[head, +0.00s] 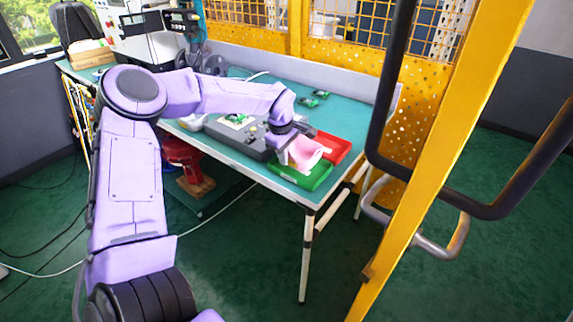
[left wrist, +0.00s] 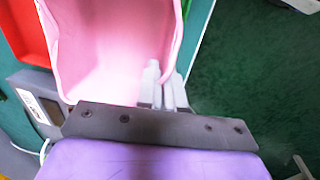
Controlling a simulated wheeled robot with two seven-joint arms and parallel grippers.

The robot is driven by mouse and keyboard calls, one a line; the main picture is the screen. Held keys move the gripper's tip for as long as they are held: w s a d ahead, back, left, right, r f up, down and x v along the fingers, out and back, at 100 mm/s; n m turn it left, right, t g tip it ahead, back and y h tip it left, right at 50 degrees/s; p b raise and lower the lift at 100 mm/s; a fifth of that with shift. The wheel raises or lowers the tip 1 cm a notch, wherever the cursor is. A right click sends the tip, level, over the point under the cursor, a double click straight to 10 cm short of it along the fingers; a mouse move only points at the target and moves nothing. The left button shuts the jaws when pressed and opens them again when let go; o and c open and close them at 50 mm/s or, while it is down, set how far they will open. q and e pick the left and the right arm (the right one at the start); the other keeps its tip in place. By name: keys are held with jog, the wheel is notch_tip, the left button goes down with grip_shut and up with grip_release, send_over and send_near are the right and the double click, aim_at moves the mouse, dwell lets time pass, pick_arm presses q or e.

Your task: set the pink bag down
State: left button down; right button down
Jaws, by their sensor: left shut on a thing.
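The pink bag (head: 304,152) hangs at my left gripper (head: 290,140), above the green tray and beside the red tray on the table. In the left wrist view the pink bag (left wrist: 112,50) looks open and fills the upper left, with its right wall between the fingers of my left gripper (left wrist: 165,85). The gripper is shut on that wall. In the head view the bag hides part of the green tray, and I cannot tell whether it touches the tray. My right gripper is not in view.
The green tray (head: 300,181) lies at the table's front corner, with the red tray (head: 334,147) behind it. A grey fixture (head: 235,137) stands left of them. Green boards (head: 315,97) lie farther back. A yellow post (head: 440,160) stands to the right.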

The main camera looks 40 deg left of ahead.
pick_arm(q)
jog(key=shift+w+f, duration=0.2)
jog(key=shift+f, duration=0.8)
jog(key=shift+w+f, duration=0.15)
jog(key=shift+f, duration=0.8)
jog(key=shift+f, duration=0.1)
jog(key=c, duration=1.3)
grip_release()
jog(key=shift+f, duration=0.1)
jog(key=r, duration=0.4)
jog(key=s+r, duration=0.1)
jog(key=r, duration=0.7)
jog(key=shift+s+d+r, duration=0.15)
jog(key=shift+s+r, duration=0.05)
jog(key=shift+s, duration=0.2)
